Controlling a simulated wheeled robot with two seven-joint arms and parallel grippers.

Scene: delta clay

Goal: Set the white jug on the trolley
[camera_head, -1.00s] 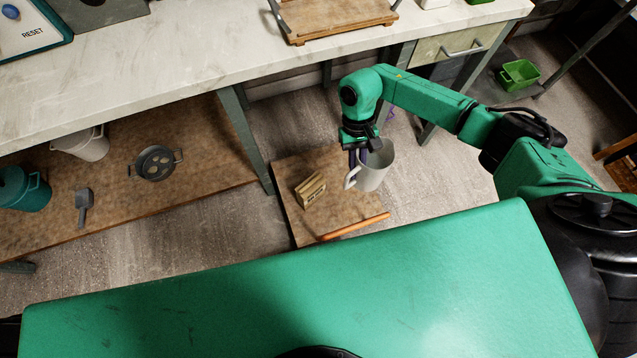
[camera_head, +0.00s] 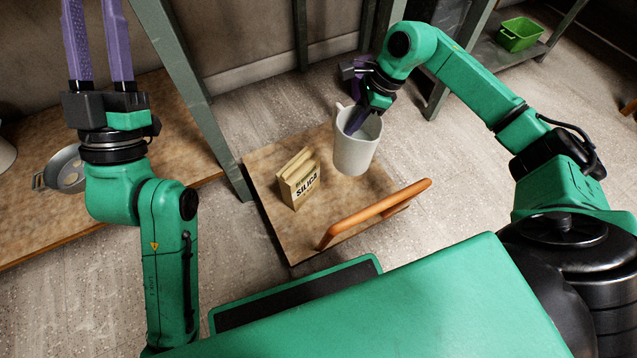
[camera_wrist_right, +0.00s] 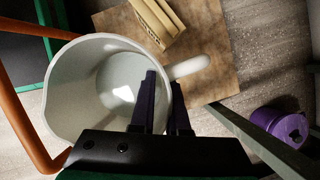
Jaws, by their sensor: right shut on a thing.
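The white jug (camera_head: 355,148) is upright or nearly so over the back right part of the trolley (camera_head: 272,215), a low brown board with an orange handle (camera_head: 375,213). I cannot tell whether its base touches the board. My right gripper (camera_head: 362,118) is shut on the jug's wall at the rim, beside the jug's handle. In the right wrist view the jug (camera_wrist_right: 75,95) is seen from above, empty, with the gripper fingers (camera_wrist_right: 165,100) at its rim. My left gripper (camera_head: 95,40) is open and empty, left of the trolley.
A tan silica box (camera_head: 298,180) stands on the trolley, left of the jug. A table leg (camera_head: 210,110) rises just left of the trolley. A grey pan (camera_head: 66,170) lies on the lower shelf (camera_head: 160,125). A green bin (camera_head: 520,35) is far right. A purple container (camera_wrist_right: 283,126) shows in the wrist view.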

